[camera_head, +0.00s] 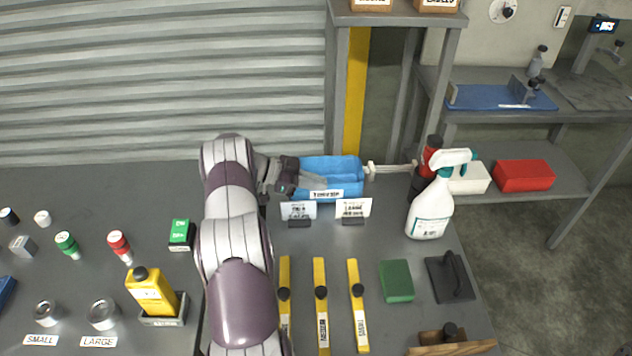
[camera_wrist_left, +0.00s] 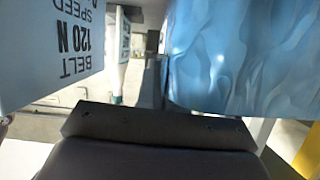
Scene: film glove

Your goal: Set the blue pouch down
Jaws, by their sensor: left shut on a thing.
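The blue pouch (camera_head: 338,168) is at the back of the table in the head view, behind two small sign cards. My left gripper (camera_head: 312,184) reaches it from the left and is shut on it. In the left wrist view the pouch (camera_wrist_left: 240,55) fills the upper right as a crinkled blue surface. The gripper and cards hide part of its lower side, so I cannot tell whether it touches the table. My right gripper is not in view.
Two sign cards (camera_head: 352,208) stand just in front of the pouch. A white spray bottle (camera_head: 430,212) and a dark red-topped bottle (camera_head: 429,162) stand to its right. Yellow tools (camera_head: 320,305) and a green block (camera_head: 397,281) lie nearer. A shelf (camera_head: 560,178) stands beyond the right edge.

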